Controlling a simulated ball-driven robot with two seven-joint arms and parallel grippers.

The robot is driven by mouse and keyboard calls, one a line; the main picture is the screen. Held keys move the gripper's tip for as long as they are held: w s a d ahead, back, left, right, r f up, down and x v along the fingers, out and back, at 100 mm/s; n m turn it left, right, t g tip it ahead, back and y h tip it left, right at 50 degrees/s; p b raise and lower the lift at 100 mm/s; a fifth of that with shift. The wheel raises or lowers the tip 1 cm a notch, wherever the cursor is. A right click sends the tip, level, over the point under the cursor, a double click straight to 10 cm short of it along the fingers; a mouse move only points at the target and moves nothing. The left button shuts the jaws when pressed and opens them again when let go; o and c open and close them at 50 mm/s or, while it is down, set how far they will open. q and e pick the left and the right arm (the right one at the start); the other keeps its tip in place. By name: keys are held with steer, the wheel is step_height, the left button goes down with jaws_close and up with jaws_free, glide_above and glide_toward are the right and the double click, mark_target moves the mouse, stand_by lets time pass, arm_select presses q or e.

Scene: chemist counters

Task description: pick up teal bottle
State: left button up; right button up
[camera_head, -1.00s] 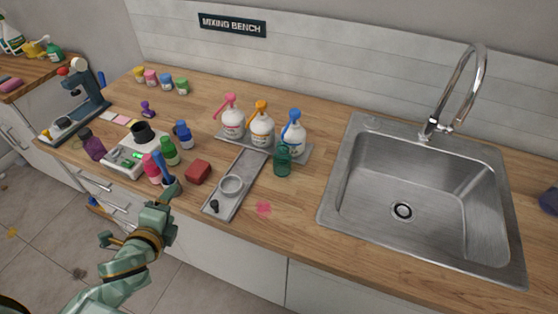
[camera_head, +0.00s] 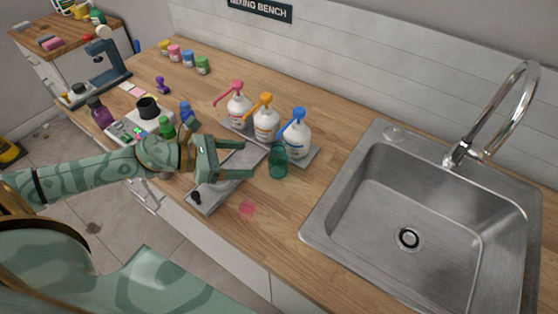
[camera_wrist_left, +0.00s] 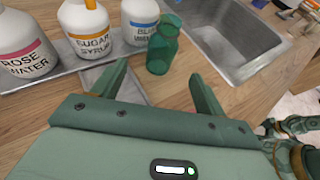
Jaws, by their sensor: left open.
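The teal bottle (camera_head: 279,160) is a translucent teal-green bottle with a narrower neck. It stands upright on the wooden counter by the front edge of a grey tray. In the left wrist view the bottle (camera_wrist_left: 161,50) stands just beyond and between my finger tips. My left gripper (camera_head: 248,160) is open and empty, its fingers pointing right at the bottle with a small gap left. The gripper (camera_wrist_left: 160,78) also shows in the left wrist view. Part of my other arm shows at the right edge of that view; its jaws cannot be made out.
Pump bottles labelled rose water (camera_wrist_left: 25,45), sugar syrup (camera_wrist_left: 86,28) and blue (camera_head: 296,135) stand on the tray (camera_head: 311,152) behind. A metal sink (camera_head: 345,205) lies to the right. Below the gripper is a narrow grey tray (camera_head: 200,206).

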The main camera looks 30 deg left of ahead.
mark_target(276, 159)
arm_select(q)
steer(key=x, duration=0.4)
steer(key=shift+d+r, duration=0.2)
steer(key=shift+d, duration=0.25)
steer(key=shift+w+d+f, duration=0.25)
steer(key=shift+w+f, duration=0.1)
steer(key=x, duration=0.4)
steer(key=shift+w+d+f+p, duration=0.2)
steer(key=shift+w+f+p, duration=0.05)
steer(key=shift+p, duration=0.1)
steer(key=shift+f, duration=0.1)
steer(key=shift+c, duration=0.3)
steer(key=c, duration=1)
steer(key=shift+c, duration=0.4)
arm_select(e)
steer(key=shift+w+d+r, duration=0.25)
steer(key=shift+w+d, duration=0.3)
steer(key=shift+w, duration=0.35)
steer(key=shift+d, duration=0.15)
arm_select(q)
steer(key=shift+r, duration=0.25)
arm_select(e)
steer(key=shift+s+d+r, duration=0.1)
